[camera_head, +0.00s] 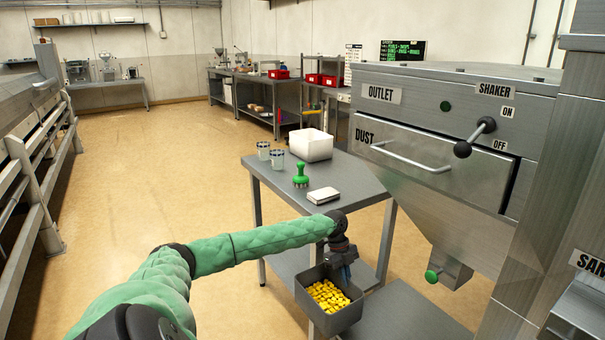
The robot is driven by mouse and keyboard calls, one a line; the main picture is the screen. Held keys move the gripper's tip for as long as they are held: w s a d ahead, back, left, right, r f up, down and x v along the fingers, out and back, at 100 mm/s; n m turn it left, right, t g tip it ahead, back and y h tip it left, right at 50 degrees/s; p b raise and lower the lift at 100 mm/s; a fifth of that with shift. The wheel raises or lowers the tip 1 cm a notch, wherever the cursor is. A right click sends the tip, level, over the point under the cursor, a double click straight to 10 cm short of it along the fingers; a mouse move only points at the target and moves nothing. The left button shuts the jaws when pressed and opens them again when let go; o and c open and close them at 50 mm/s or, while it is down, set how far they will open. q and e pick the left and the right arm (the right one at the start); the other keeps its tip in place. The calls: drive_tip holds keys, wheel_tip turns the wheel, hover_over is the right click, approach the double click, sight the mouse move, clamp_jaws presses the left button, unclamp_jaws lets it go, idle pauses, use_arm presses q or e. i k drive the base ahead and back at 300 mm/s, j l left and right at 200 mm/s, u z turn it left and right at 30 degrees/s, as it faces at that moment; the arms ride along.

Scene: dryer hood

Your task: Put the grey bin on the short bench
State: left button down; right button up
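The grey bin (348,318) is an open box with a heap of yellow pieces (327,295) in it. It is upright at the lower middle of the head view. My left gripper (344,272) points down at the bin's far rim and appears shut on that wall; the fingertips are partly hidden. The bin seems to hang clear to the left of a low grey stand. The short bench (277,177) is a grey metal table behind my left gripper, its top partly bare at the front. My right gripper is not in view.
On the bench stand a white tub (311,146), two jars (270,156), a green-handled tool (300,177) and a small white-topped device (323,195). The steel dryer (440,140) rises at right, its outlet (449,270) above the low stand (410,318). Floor at left is clear.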

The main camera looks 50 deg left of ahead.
sight(353, 176)
drive_tip(key=k+j, duration=0.35)
drive_tip(key=j, duration=0.75)
drive_tip(key=k+j, duration=0.15)
drive_tip(key=j, duration=0.25)
drive_tip(key=k+j, duration=0.1)
drive_tip(key=j, duration=0.35)
